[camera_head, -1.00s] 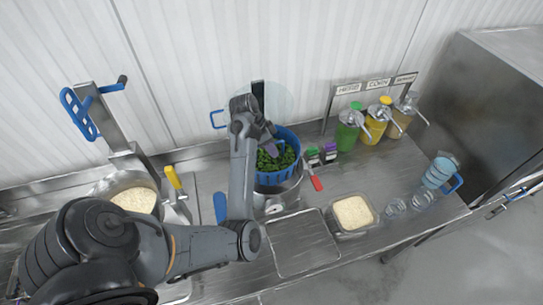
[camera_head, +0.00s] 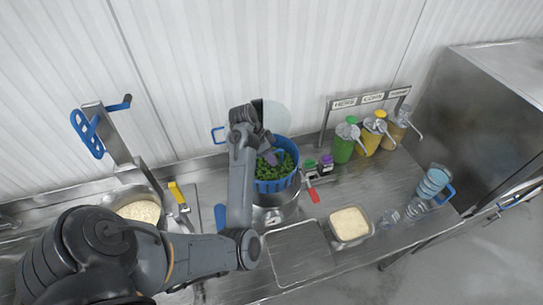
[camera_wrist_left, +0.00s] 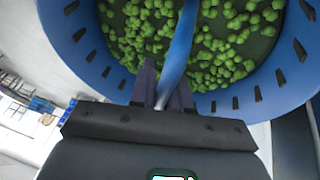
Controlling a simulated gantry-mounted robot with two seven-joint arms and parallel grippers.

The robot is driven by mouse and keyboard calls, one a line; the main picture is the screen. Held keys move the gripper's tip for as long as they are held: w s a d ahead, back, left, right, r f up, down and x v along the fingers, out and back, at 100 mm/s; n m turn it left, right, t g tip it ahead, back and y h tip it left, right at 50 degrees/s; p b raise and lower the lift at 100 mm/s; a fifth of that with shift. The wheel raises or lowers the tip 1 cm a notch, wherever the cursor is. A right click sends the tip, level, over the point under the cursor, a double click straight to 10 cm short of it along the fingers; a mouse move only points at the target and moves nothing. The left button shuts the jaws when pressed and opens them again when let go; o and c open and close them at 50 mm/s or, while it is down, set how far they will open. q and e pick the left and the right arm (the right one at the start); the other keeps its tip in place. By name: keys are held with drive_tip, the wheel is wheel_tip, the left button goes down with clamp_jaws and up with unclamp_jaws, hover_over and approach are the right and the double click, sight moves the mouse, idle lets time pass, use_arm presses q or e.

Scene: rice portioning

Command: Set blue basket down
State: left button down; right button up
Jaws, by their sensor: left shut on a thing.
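The blue basket (camera_head: 276,186) holds many green vegetable pieces (camera_head: 270,168). It sits over the round metal pot (camera_head: 274,210), overlapping its top; whether its base rests there is hidden. My left gripper (camera_head: 268,153) reaches over the basket from the left and is shut on its blue handle. In the left wrist view the fingers (camera_wrist_left: 163,92) close around the blue handle bar (camera_wrist_left: 181,45), with the basket's slotted wall (camera_wrist_left: 90,55) around it. My right gripper is not in view.
A red-handled tool (camera_head: 312,192) and small jars (camera_head: 326,165) stand right of the pot. A tub of rice (camera_head: 349,224), dispensers (camera_head: 343,145) and stacked blue cups (camera_head: 433,182) are farther right. An empty tray (camera_head: 300,250) lies in front; a rice pan (camera_head: 139,211) is left.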

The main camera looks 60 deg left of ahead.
use_arm(q)
drive_tip(key=d+f+n, duration=0.1)
drive_tip(key=d, duration=2.9)
drive_tip(key=shift+w+d+n+t+y, duration=0.3)
drive_tip(key=shift+w+d+n+y, duration=0.05)
drive_tip(key=shift+w+n+y, duration=0.05)
